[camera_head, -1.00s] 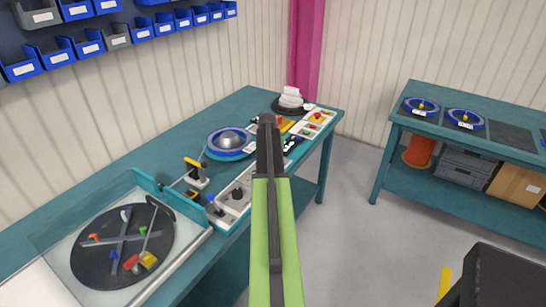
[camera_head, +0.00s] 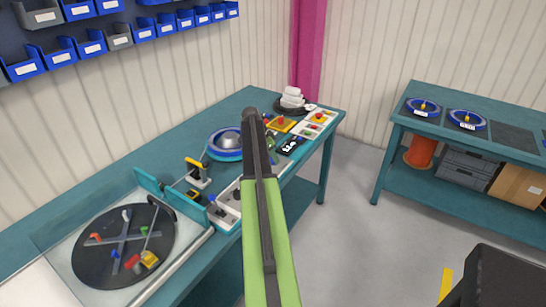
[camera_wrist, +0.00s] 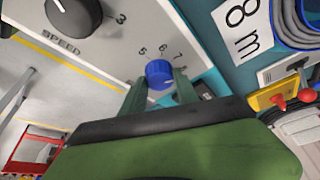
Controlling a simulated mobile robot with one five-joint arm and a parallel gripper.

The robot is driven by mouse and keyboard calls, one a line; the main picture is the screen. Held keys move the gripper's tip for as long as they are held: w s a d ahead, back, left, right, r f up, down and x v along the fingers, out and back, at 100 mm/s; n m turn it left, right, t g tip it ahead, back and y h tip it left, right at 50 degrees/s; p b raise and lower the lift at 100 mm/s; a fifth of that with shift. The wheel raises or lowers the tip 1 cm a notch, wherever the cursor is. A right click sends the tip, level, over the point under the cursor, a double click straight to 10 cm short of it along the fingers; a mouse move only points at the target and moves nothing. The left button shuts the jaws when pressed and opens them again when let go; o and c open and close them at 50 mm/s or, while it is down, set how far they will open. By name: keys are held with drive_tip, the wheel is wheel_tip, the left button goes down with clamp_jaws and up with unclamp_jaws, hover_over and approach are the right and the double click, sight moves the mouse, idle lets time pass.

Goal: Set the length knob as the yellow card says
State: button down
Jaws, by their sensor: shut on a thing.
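In the wrist view a blue knob (camera_wrist: 159,72) stands on a pale panel, with the numbers 5, 6 and 7 printed along its far side. My gripper (camera_wrist: 160,80) has one finger on each side of the knob and is shut on it. The exact direction of the knob's pointer is too small to tell. A white card (camera_wrist: 243,28) reading "8 m" lies beyond the panel at upper right; I see no yellow card with readable writing. In the head view my arm hides the gripper and the blue knob.
A black knob (camera_wrist: 73,16) marked SPEED sits left of the blue one. A yellow plate with red controls (camera_wrist: 270,96) is at right. On the teal bench are a blue reel (camera_head: 227,143) and a black turntable (camera_head: 100,262). Open floor (camera_head: 355,235) lies right of the bench.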

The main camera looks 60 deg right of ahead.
drive_tip(key=shift+m+g+y, duration=0.3)
drive_tip(key=shift+m, duration=0.6)
drive_tip(key=c, duration=0.9)
unclamp_jaws()
drive_tip(key=p+v, duration=1.6)
drive_tip(key=v, duration=0.1)
drive_tip(key=shift+w+r, duration=0.15)
